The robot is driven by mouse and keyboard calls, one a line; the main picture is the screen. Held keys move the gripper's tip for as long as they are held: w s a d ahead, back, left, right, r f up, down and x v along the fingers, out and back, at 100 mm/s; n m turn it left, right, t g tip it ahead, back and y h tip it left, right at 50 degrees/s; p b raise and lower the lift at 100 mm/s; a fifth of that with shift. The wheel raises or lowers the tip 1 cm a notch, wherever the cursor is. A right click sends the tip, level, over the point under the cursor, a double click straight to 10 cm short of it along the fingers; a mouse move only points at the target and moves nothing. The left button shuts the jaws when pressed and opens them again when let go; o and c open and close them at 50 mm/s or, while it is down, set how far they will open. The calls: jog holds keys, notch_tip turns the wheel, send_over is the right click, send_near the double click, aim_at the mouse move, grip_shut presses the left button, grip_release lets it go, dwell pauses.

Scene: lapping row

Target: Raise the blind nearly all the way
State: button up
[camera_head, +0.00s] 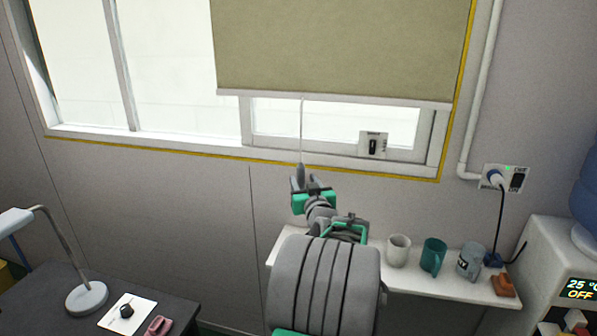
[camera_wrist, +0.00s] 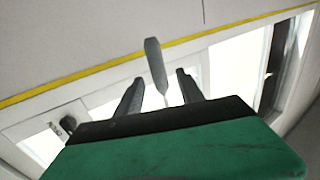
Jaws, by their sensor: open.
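The olive blind (camera_head: 340,45) hangs over the right part of the window, its pale bottom bar (camera_head: 335,98) a little above the sill. A thin white cord (camera_head: 302,130) hangs from the bar, ending in a grey pull (camera_head: 300,172). My gripper (camera_head: 313,188) is just below and around the pull's level, partly hidden by my own arm. In the wrist view my open gripper (camera_wrist: 160,77) shows the grey pull (camera_wrist: 154,58) in line with the gap between its fingers. I cannot tell whether they touch.
A small switch plate (camera_head: 373,145) is at the sill, right of the cord. A shelf (camera_head: 440,289) below carries a white mug (camera_head: 398,250), a green mug (camera_head: 433,256) and a grey mug (camera_head: 469,262). A desk lamp (camera_head: 87,296) stands lower left.

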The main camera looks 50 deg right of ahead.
aim_at(298, 170)
jog(key=p+x, duration=0.2)
jog(key=x, duration=0.6)
grip_shut()
dwell(1.3)
